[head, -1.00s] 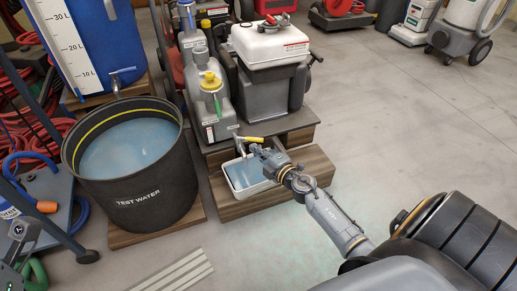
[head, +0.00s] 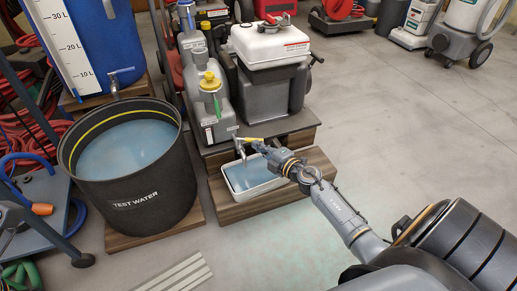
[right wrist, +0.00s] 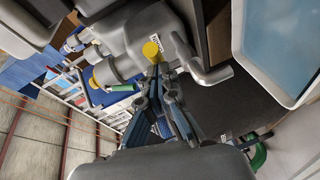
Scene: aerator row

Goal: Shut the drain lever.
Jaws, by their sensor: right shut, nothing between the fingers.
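The drain lever (head: 249,139) is a yellow handle at the tap low on the front of a grey canister (head: 209,108). In the head view it points right, roughly level. In the right wrist view its yellow end (right wrist: 152,48) is just beyond my fingertips. My right gripper (head: 257,146) is shut and empty, close against the lever's right end in the head view; I cannot tell whether they touch. The shut fingers also show in the right wrist view (right wrist: 155,72). The gripper partly hides the tap area. My left gripper is not in view.
A white tray (head: 233,187) of bluish water sits below the tap on a wooden step (head: 310,178). A black test-water tub (head: 177,190) stands to the left. A white-topped tank (head: 268,45) stands right of the canister.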

